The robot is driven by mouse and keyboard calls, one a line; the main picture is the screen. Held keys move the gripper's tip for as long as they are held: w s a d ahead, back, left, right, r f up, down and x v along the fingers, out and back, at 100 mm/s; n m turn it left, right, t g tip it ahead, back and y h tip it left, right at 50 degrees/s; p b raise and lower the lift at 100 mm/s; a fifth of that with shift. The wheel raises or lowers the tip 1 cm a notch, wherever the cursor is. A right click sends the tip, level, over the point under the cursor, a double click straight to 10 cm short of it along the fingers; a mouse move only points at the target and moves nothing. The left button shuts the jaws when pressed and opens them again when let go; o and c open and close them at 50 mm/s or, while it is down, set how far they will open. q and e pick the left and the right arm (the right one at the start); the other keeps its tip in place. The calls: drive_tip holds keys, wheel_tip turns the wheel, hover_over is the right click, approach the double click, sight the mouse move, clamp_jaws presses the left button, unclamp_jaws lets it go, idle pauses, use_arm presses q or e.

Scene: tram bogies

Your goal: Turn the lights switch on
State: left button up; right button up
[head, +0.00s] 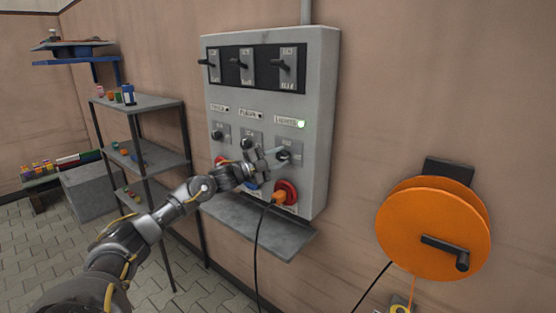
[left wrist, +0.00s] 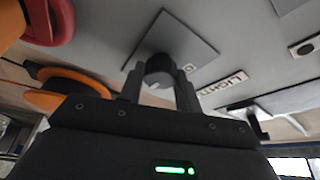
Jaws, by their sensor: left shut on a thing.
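The lights switch (head: 284,155) is a dark knob on a square grey plate, at the right of the lower switch row on the wall panel (head: 320,120). My left gripper (head: 276,153) reaches the switch from the left. In the left wrist view the fingers (left wrist: 160,85) are shut on the round dark knob (left wrist: 159,67), one on each side. The knob's exact turn is hard to tell. My right gripper is not in view.
An orange plug (head: 279,196) sits in a red socket (head: 288,188) below the switch, its black cable hanging down. A grey ledge (head: 260,228) juts out under the panel. An orange reel (head: 430,230) is on the wall at right; shelves (head: 150,105) stand at left.

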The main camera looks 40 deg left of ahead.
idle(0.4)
use_arm(q)
drive_tip(key=o, duration=1)
drive_tip(key=shift+c, duration=0.2)
drive_tip(key=shift+s+a+f, duration=0.15)
drive_tip(key=shift+s+f, duration=0.05)
drive_tip(key=shift+s, duration=0.15)
drive_tip(key=b+v, duration=0.4)
drive_tip(key=v, duration=0.6)
drive_tip(key=shift+r+b, duration=0.15)
drive_tip(key=shift+b, duration=0.15)
